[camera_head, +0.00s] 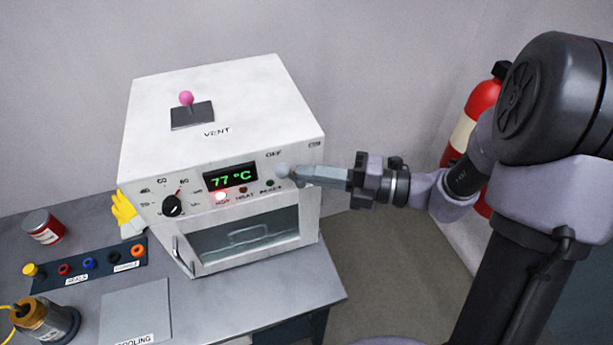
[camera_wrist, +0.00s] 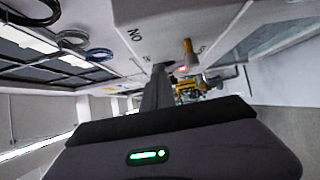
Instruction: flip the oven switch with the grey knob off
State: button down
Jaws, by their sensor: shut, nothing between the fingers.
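The white oven (camera_head: 225,130) stands on the grey bench. The grey knob (camera_head: 283,169) of its switch is at the right of the front panel, just below the OFF label. My gripper (camera_head: 300,174) comes in from the right, shut and empty, with its fingertips at the knob. They overlap it in the head view, and I cannot tell whether they touch. I cannot make out the grey knob there. The display (camera_head: 230,177) reads 77 °C, and a red lamp (camera_head: 221,196) below it glows.
A pink-knobbed VENT lever (camera_head: 186,99) stands on the oven's top. A black dial (camera_head: 172,206) is on the panel's left. A red fire extinguisher (camera_head: 470,125) stands behind my arm. A yellow glove (camera_head: 125,212), red can (camera_head: 43,227) and seals rack (camera_head: 90,264) are left.

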jog(key=shift+w+a, duration=0.15)
jog(key=shift+a, duration=0.25)
jog(key=a+p, duration=0.1)
jog(key=p, duration=0.1)
jog(key=shift+r+p, duration=0.35)
jog(key=shift+p, duration=0.5)
jog(key=shift+f, duration=0.4)
jog(key=shift+r, duration=0.1)
